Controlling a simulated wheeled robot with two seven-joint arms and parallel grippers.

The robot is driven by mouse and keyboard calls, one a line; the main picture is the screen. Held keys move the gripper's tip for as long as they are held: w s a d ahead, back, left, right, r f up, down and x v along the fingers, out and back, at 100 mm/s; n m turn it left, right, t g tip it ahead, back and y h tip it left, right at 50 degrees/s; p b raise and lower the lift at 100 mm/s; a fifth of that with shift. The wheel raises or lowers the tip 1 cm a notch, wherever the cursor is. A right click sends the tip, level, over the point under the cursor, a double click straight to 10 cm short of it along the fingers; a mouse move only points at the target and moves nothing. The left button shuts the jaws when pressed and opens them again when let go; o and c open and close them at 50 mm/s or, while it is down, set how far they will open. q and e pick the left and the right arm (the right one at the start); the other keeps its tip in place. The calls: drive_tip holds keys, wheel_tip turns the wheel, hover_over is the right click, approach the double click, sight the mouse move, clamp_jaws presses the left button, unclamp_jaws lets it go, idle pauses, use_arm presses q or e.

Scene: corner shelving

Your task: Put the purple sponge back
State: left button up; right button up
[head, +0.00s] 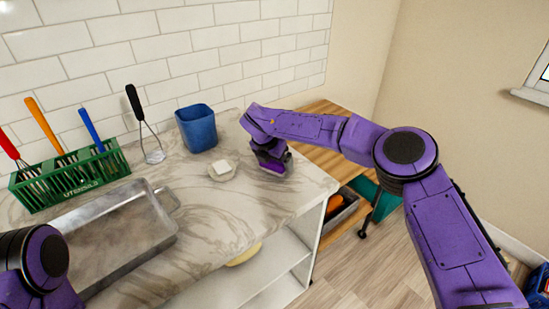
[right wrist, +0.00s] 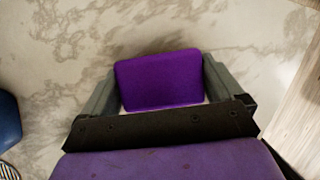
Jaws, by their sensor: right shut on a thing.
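The purple sponge (right wrist: 160,80) sits between the two fingers of my right gripper (right wrist: 160,85) in the right wrist view, with a finger against each side. In the head view my right gripper (head: 268,158) points down over the marble counter, right of a small dish (head: 222,175) with a white block (head: 221,167) on it. The sponge (head: 275,168) shows there only in part, low at the gripper and close to the counter; I cannot tell whether it touches the surface. Only links of my left arm show at the lower left; its gripper is out of view.
A blue cup (head: 196,128) stands behind the dish. A green utensil rack (head: 70,176) and a metal tray (head: 115,235) are on the left. The marble counter (head: 285,192) is clear in front of my right gripper; its edge lies to the right, beside a lower wooden surface (head: 325,115).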

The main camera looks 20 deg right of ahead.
drive_tip(key=shift+f, duration=0.2)
drive_tip(key=o, duration=0.6)
drive_tip(key=shift+r, duration=0.1)
drive_tip(key=shift+c, duration=0.2)
drive_tip(key=shift+r, duration=0.25)
drive_tip(key=b+v, duration=0.2)
drive_tip(key=v, duration=0.9)
drive_tip(key=shift+a+r, duration=0.15)
drive_tip(key=shift+r, duration=0.15)
drive_tip(key=shift+s, duration=0.15)
